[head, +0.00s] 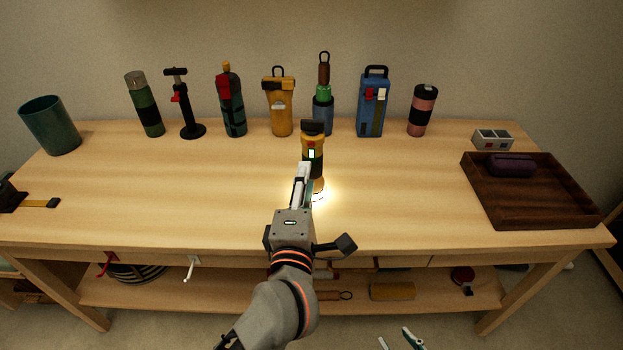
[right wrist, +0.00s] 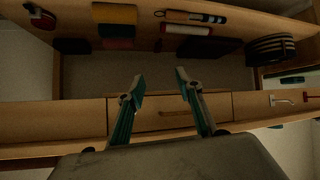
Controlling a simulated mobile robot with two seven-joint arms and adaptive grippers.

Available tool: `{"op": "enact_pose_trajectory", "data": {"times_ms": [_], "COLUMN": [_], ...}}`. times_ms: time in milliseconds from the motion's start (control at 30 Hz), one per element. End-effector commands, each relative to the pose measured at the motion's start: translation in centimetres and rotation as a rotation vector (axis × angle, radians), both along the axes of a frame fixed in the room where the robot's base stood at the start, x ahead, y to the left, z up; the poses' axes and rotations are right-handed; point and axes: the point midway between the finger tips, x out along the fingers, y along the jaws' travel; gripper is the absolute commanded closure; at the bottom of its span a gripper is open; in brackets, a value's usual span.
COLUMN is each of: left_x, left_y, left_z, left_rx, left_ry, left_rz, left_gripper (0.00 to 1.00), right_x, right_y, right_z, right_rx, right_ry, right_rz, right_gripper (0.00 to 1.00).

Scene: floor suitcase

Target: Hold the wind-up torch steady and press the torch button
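The wind-up torch (head: 313,139) is yellow and black and stands upright near the middle of the table in the head view. A red patch and a small bright square show on its near side. A strong warm glow lies on the wood at its foot. My left gripper (head: 304,172) reaches up to its near side, its fingertips just below the bright square. Its fingers look close together, and they cover part of the torch's lower half. Whether they touch it is unclear. My right gripper (head: 399,341) is low in front of the table; the right wrist view shows it (right wrist: 158,80) open and empty.
Several flasks and lamps, including a yellow lantern (head: 279,105) and a blue one (head: 371,112), line the table's back. A teal cup (head: 50,128) stands left. A wooden tray (head: 483,212) holds a dark case (head: 511,166) on the right. A lower shelf (head: 228,292) holds more items.

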Motion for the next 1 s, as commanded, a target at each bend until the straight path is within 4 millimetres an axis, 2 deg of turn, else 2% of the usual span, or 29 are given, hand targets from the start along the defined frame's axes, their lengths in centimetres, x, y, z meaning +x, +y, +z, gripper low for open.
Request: {"op": "enact_pose_trajectory", "data": {"times_ms": [167, 267, 500, 600, 667, 733, 1000], "left_x": [0.0, 0.0, 0.0, 0.0, 0.0, 0.0, 0.0], "left_y": [0.0, 0.0, 0.1, 0.1, 0.1, 0.1, 0.1], "left_z": [0.0, 0.0, 0.0, 0.0, 0.0, 0.0, 0.0], "left_rx": [-0.001, -0.001, 0.0, 0.0, 0.0, 0.0, 0.0], "left_ry": [0.001, 0.0, -0.001, -0.001, -0.001, -0.001, -0.001], "left_rz": [0.0, 0.001, 0.001, 0.001, 0.001, 0.001, 0.001], "left_gripper": [0.72, 0.72, 0.72, 0.72, 0.72, 0.72, 0.72], "right_x": [2.6, 4.5, 7.4, 8.7, 10.2, 12.5, 20.9], "right_y": [4.4, 8.3, 18.3, 21.3, 21.5, 20.7, 16.0], "right_z": [2.7, 5.3, 13.1, 16.1, 17.1, 17.8, 21.6], "right_rx": [0.108, 0.21, 0.48, 0.559, 0.567, 0.548, 0.45], "right_ry": [-0.057, -0.102, -0.188, -0.219, -0.24, -0.268, -0.391], "right_rz": [0.029, 0.06, 0.183, 0.256, 0.291, 0.322, 0.377], "right_gripper": [0.46, 0.46, 0.46, 0.46, 0.46, 0.46, 0.46]}}
